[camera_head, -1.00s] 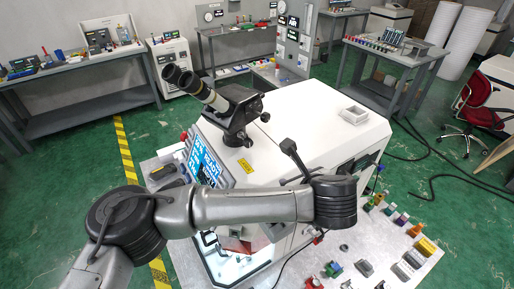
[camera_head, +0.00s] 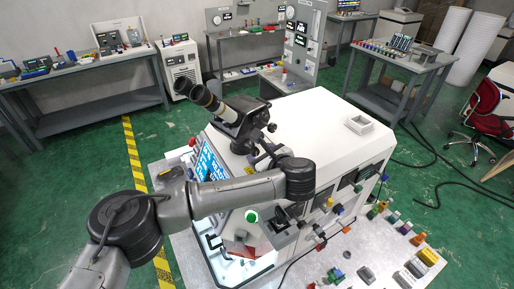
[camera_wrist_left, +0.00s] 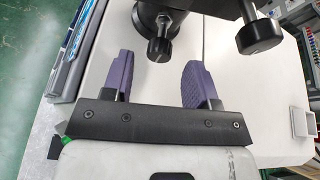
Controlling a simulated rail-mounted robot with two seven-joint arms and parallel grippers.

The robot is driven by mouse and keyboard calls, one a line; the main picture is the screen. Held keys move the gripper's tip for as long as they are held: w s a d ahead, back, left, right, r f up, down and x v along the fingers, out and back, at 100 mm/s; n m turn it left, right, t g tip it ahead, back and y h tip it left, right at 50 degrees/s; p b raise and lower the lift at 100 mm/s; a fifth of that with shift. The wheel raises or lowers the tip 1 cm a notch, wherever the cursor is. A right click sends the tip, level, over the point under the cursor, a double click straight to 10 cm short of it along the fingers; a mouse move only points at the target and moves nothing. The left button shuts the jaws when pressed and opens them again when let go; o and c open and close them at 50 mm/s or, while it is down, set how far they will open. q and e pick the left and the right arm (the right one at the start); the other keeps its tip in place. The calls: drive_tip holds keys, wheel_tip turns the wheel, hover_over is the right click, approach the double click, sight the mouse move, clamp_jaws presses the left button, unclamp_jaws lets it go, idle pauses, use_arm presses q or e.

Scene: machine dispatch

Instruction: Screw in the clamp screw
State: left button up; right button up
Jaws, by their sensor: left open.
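My left gripper (camera_head: 262,160) is beside the microscope stand on the white machine, partly hidden by my own arm. In the left wrist view my left gripper (camera_wrist_left: 160,70) is open, with its two purple fingers apart. A small black knob with a metal end (camera_wrist_left: 159,48) shows between and just beyond the fingertips, hanging from a round dark mount. A larger black knob (camera_wrist_left: 260,36) is to the right of the fingers. I cannot tell for sure which knob is the clamp screw. The microscope (camera_head: 232,118) stands on the machine top. My right gripper is not in view.
The white machine (camera_head: 310,120) fills the middle, with a small open box (camera_head: 359,124) on its top. A blue display panel (camera_head: 210,165) is on its near left side. Coloured parts stand on the pale floor plate (camera_head: 350,258) at right.

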sight(257, 152)
use_arm(q)
drive_tip(key=shift+p+x, duration=0.4)
drive_tip(key=shift+x, duration=1.1)
drive_tip(key=c, duration=0.9)
drive_tip(key=shift+f+b, duration=0.15)
drive_tip(key=shift+b, duration=0.35)
drive_tip(key=m+y+b, duration=0.1)
drive_tip(key=b, duration=0.4)
drive_tip(key=m+g+y+b, duration=0.1)
drive_tip(key=m+b, duration=0.1)
drive_tip(key=b, duration=0.3)
drive_tip(key=shift+d+f+b, duration=0.15)
drive_tip(key=shift+d+b, duration=0.05)
drive_tip(key=shift+b, duration=0.2)
drive_tip(key=shift+w+r+m+y+b, duration=0.15)
drive_tip(key=shift+m+y+b, duration=0.1)
drive_tip(key=shift+m+b, duration=0.3)
drive_tip(key=shift+s+r+m+y+b, duration=0.1)
drive_tip(key=shift+m+y+b, duration=0.2)
drive_tip(key=shift+b, duration=0.35)
